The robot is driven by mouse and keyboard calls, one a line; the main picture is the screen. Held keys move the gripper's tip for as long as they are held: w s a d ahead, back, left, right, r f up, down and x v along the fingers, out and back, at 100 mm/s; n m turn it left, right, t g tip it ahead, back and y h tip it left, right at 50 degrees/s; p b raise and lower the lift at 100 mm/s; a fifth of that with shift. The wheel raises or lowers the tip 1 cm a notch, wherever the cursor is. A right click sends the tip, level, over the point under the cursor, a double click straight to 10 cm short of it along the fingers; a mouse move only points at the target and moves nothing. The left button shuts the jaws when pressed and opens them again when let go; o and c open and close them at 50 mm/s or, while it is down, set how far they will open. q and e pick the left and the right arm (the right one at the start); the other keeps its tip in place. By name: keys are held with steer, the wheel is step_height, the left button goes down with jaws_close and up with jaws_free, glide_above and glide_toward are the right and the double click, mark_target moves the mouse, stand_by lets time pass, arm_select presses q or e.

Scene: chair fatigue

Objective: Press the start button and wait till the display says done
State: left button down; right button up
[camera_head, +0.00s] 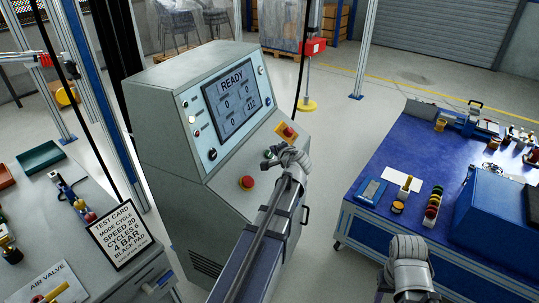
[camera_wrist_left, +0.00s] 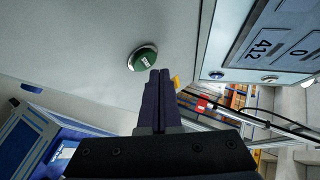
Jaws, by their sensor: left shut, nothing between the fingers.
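The grey control cabinet (camera_head: 190,150) stands left of centre in the head view. Its display (camera_head: 232,98) reads READY, with several number boxes below. The green start button (camera_head: 268,153) is on the sloped panel, partly crowded by my left gripper (camera_head: 277,155). In the left wrist view the green button (camera_wrist_left: 142,58) shows just beyond and left of my left fingertips (camera_wrist_left: 158,72). The fingers are shut and empty; I cannot tell if they touch the panel. Part of my right arm shows at the lower right of the head view; its fingers cannot be made out.
A test card (camera_head: 119,234) stands on the left bench. A blue workbench (camera_head: 400,150) with tools stands at right. Open floor lies between.

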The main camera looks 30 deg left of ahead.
arm_select(q)
steer(key=shift+f, duration=0.15)
steer(key=shift+a+f+b, duration=0.25)
steer(key=shift+b, duration=0.15)
steer(key=shift+a+f+b, duration=0.2)
steer(key=shift+f+b, duration=0.05)
steer(key=shift+b, duration=0.05)
stand_by(0.6)
steer(key=shift+r, duration=0.1)
steer(key=shift+d+r+p, duration=0.45)
steer(key=shift+r+p, duration=0.1)
steer(key=shift+p, duration=0.15)
steer(key=d+r+p, duration=0.1)
steer(key=r+p, duration=0.1)
steer(key=d+r+p, duration=0.1)
steer(key=r+p, duration=0.1)
steer(key=shift+w+d+r, duration=0.1)
steer(key=shift+w+d, duration=0.05)
steer(key=shift+d, duration=0.2)
stand_by(0.3)
